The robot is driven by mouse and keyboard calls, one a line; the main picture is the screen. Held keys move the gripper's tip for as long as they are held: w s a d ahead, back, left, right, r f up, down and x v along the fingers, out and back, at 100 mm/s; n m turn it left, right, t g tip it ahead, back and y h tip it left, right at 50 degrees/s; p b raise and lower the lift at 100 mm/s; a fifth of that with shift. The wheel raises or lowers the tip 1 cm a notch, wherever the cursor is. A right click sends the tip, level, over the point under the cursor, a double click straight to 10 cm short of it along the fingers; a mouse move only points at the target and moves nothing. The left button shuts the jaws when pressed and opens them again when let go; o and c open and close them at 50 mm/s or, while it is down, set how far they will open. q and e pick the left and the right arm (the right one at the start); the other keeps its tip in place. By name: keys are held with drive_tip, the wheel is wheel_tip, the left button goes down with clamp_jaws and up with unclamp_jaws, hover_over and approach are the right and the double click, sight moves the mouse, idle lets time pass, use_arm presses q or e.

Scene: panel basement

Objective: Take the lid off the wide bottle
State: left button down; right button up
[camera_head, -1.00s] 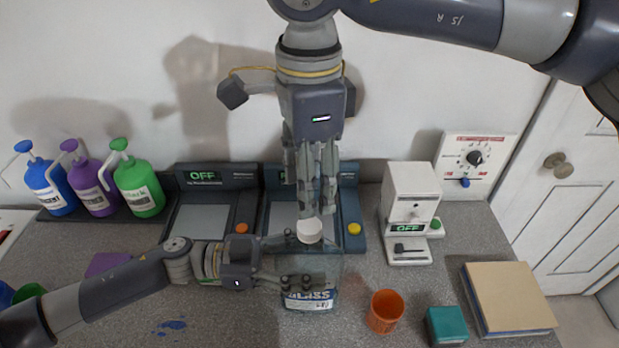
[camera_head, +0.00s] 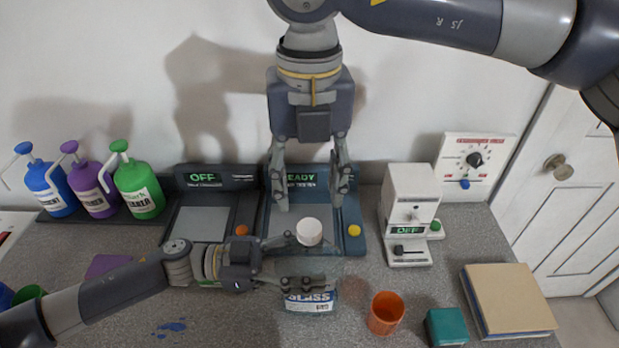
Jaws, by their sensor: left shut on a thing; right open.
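The wide bottle (camera_head: 311,303) is clear, with a blue and white label, and stands at the front centre. A round white lid (camera_head: 309,231) sits at its top; whether it is loose cannot be told. My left gripper (camera_head: 318,265) comes in from the left and is shut on the bottle's body, one finger on the far side and one on the near side. My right gripper (camera_head: 311,198) points down above the lid. It is open and empty, its fingers spread to the left and right, apart from the lid.
Behind the bottle is a scale pad (camera_head: 273,233) reading READY; another (camera_head: 202,222) reads OFF. A white device (camera_head: 410,212), an orange cup (camera_head: 385,313), a teal box (camera_head: 446,326) and a book stack (camera_head: 508,298) stand right. Pump bottles (camera_head: 138,187) stand back left.

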sight(309, 227)
drive_tip(key=m, duration=0.6)
drive_tip(key=shift+m, duration=0.4)
drive_tip(key=m, duration=0.4)
drive_tip(key=shift+m, duration=0.3)
drive_tip(key=m, duration=0.3)
drive_tip(key=shift+f, duration=4)
clamp_jaws()
